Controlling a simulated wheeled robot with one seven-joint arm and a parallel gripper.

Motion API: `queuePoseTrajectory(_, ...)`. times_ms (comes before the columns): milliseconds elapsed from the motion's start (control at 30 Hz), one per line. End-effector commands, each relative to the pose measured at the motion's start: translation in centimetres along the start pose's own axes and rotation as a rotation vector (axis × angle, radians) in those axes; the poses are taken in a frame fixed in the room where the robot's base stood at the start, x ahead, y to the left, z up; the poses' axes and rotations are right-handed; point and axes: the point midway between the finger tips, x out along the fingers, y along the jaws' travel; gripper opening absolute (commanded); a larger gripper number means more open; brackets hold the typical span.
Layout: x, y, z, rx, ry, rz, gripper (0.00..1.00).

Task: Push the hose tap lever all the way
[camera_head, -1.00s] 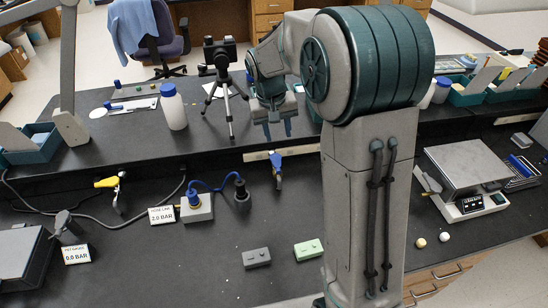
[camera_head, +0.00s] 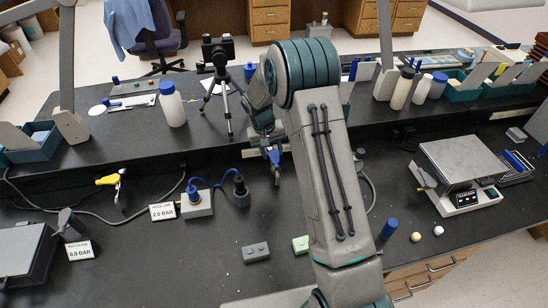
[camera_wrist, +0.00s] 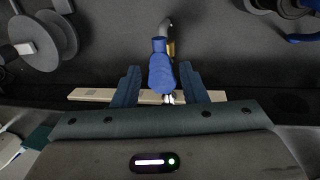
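A tap with a blue lever (camera_head: 275,157) sits at the front of the raised shelf's wall. In the wrist view the blue lever (camera_wrist: 161,72) stands between my two fingers. My gripper (camera_wrist: 160,85) is open, with a narrow gap showing on each side of the lever. In the head view my gripper (camera_head: 266,140) is at the tap, partly hidden by my arm. A hose line label (camera_head: 163,211) reads 2.0 BAR. A second label (camera_head: 80,250) reads 0.0 BAR.
A yellow-levered tap (camera_head: 108,180) is at the left. A grey block (camera_head: 255,252) and a green block (camera_head: 300,245) lie on the bench. A scale (camera_head: 460,165) stands at the right.

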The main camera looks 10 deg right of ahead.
Motion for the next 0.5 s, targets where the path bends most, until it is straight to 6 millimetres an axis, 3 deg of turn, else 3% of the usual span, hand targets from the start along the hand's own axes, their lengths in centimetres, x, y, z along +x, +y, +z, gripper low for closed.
queuePoseTrajectory(200, 3.4, 0.0, 0.0, 0.000, -0.003, 0.001, 0.39)
queuePoseTrajectory(500, 5.0, 0.0, 0.0, 0.000, 0.001, 0.000, 0.39)
